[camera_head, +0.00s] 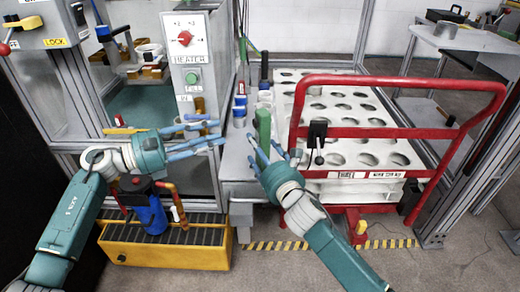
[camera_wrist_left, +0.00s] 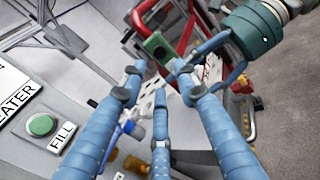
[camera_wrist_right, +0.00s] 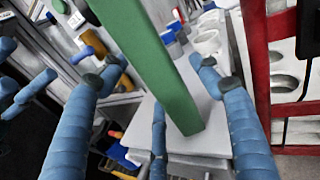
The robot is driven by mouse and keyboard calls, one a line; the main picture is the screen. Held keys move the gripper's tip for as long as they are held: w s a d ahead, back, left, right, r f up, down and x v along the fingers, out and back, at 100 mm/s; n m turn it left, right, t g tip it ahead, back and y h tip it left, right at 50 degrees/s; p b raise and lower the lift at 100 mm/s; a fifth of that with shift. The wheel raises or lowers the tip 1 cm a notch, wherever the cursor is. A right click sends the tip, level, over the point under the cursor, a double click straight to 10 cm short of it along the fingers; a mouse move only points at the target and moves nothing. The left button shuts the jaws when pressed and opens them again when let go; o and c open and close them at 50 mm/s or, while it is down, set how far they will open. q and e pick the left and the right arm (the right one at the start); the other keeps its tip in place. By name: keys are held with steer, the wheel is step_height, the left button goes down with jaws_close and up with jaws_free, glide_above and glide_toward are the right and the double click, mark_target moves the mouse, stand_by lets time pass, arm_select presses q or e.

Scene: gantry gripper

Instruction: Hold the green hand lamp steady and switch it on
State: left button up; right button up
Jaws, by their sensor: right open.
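The green hand lamp (camera_head: 263,128) stands roughly upright at the right edge of the grey counter, beside the machine. My right gripper (camera_head: 274,149) is just in front of it with its fingers spread. In the right wrist view the lamp (camera_wrist_right: 165,70) shows as a long green bar between the open fingers; I cannot tell whether they touch it. My left gripper (camera_head: 214,133) is to the left of the lamp, fingers apart and pointing right, empty. In the left wrist view the lamp's green end (camera_wrist_left: 158,46) lies beyond the fingertips. Its switch is not clear to me.
A red-framed cart (camera_head: 400,78) with a white holed rack stands close on the right. The heater panel (camera_head: 188,60) is behind my left gripper. Blue and white containers (camera_head: 239,105) stand beside the lamp. A yellow grated box (camera_head: 165,258) is on the floor below.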

steer(key=c, duration=1.5)
arm_select(q)
jaws_close()
arm_select(e)
steer(key=shift+o, duration=0.2)
